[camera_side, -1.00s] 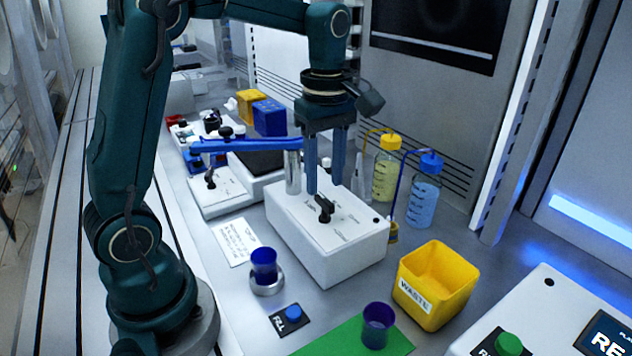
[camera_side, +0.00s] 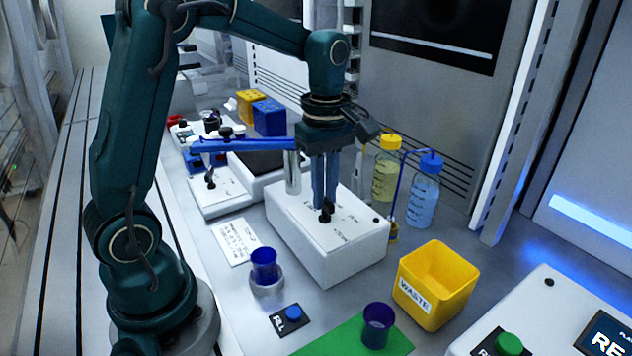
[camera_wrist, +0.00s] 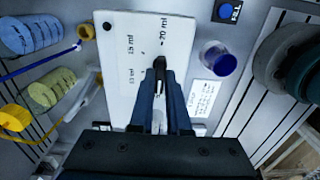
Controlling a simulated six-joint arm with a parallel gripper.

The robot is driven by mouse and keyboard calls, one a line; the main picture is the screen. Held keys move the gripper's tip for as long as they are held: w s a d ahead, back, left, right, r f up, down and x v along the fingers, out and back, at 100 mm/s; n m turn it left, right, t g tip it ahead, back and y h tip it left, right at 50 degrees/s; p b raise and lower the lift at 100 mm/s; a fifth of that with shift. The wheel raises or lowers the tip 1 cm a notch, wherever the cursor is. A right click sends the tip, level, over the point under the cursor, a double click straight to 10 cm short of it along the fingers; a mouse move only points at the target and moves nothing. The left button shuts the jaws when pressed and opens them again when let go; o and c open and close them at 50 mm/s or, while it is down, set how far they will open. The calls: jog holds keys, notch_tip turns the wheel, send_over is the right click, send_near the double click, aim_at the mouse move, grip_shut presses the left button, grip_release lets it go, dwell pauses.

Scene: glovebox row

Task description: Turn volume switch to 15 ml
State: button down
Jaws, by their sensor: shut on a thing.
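The volume switch is a black knob (camera_side: 325,216) on top of a white box (camera_side: 335,262). In the wrist view the knob (camera_wrist: 159,64) shows between my fingertips, with one end towards the "20 ml" label (camera_wrist: 164,29). The "15 ml" label (camera_wrist: 130,44) is printed to the left of that. Which end of the knob is the pointer is hard to tell, as my fingers hide part of it. My gripper (camera_side: 325,203) points down over the box, its two fingers close together and shut on the knob. It also shows in the wrist view (camera_wrist: 162,88).
A metal spout on a blue arm (camera_side: 245,145) stands close left of my gripper. Yellow-capped (camera_side: 386,170) and blue-capped bottles (camera_side: 425,190) stand behind right. A yellow waste bin (camera_side: 435,285), a blue cup on a stand (camera_side: 264,264) and another cup (camera_side: 377,325) are nearer.

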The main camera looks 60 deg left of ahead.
jog(key=shift+m, duration=0.3)
jog(key=m, duration=0.3)
jog(key=shift+r+m, duration=0.1)
jog(key=shift+m, duration=1.9)
jog(key=shift+w, duration=0.1)
jog(key=c, duration=0.9)
grip_release()
jog(key=shift+r, duration=2.55)
